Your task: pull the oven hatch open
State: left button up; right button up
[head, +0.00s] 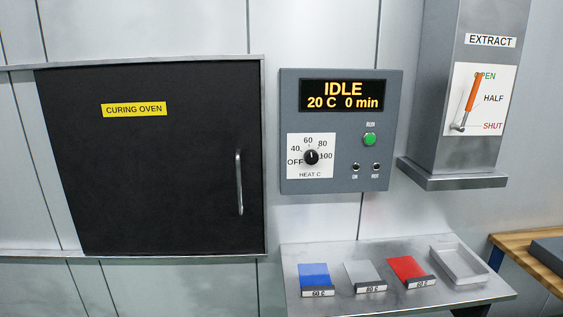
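The oven hatch (150,180) is a large black panel at the left of the head view, with a yellow "CURING OVEN" label (134,109). It looks closed, sitting flush in its grey metal frame. A vertical silver bar handle (239,183) is fixed near the hatch's right edge. Neither of my grippers shows in the head view.
Right of the hatch is a grey control panel (393,130) reading "IDLE 20 C 0 min". A metal shelf (345,300) below holds blue, grey and red cards and an empty tray (459,265). An extract duct (432,100) with an orange lever (473,95) projects at right.

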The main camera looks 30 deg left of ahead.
aim_at(156, 157)
jog(key=u, duration=1.75)
